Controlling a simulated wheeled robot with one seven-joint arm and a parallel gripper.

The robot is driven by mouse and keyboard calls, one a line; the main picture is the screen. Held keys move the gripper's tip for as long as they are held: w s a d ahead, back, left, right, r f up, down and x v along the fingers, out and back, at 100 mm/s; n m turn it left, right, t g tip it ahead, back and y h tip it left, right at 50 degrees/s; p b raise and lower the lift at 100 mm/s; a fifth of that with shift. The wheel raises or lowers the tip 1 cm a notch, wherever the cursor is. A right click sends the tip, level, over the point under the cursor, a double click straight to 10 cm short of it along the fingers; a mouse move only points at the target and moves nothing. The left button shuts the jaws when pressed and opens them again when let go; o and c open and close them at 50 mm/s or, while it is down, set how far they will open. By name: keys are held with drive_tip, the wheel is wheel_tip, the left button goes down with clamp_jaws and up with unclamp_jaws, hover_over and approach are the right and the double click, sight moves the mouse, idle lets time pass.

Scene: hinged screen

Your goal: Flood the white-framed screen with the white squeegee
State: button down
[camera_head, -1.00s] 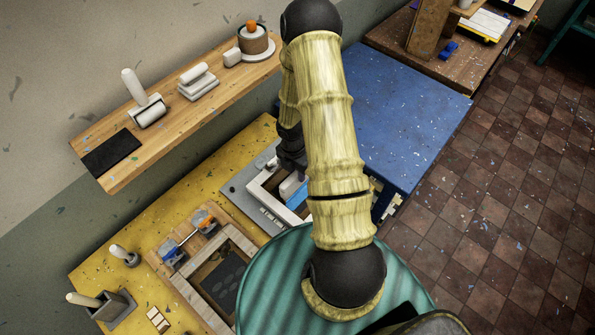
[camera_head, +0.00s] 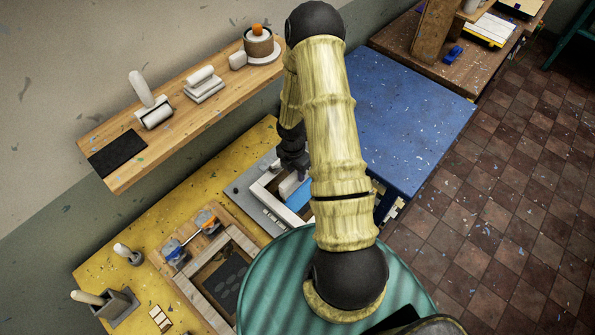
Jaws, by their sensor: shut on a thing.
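The white-framed screen (camera_head: 267,199) lies on a grey base on the yellow table, partly hidden behind my arm. Part of its blue inner area shows beside the arm. My gripper (camera_head: 291,170) is over the screen, and its fingertips are hard to make out. It is shut on the white squeegee (camera_head: 288,186), which sits inside the frame at or near the mesh. I cannot tell whether the squeegee touches the mesh.
A wooden-framed screen (camera_head: 186,284) lies at the front of the yellow table (camera_head: 165,215), with an orange-and-blue tool (camera_head: 190,238) at its back edge. A wall shelf (camera_head: 185,128) holds a roller and a cup. A blue table (camera_head: 400,120) stands right of my arm.

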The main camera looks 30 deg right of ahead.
drive_tip(key=shift+w, duration=0.15)
drive_tip(key=shift+w+a, duration=0.15)
drive_tip(key=shift+w, duration=0.1)
drive_tip(key=shift+w+a+p, duration=0.15)
drive_tip(key=shift+w+p, duration=0.35)
drive_tip(key=shift+p, duration=0.05)
idle(0.4)
drive_tip(key=shift+w+a, duration=0.1)
drive_tip(key=shift+w, duration=0.15)
drive_tip(key=shift+r, duration=0.1)
wheel_tip(320, 180, up, 5)
drive_tip(key=p, duration=0.4)
idle(0.4)
idle(0.5)
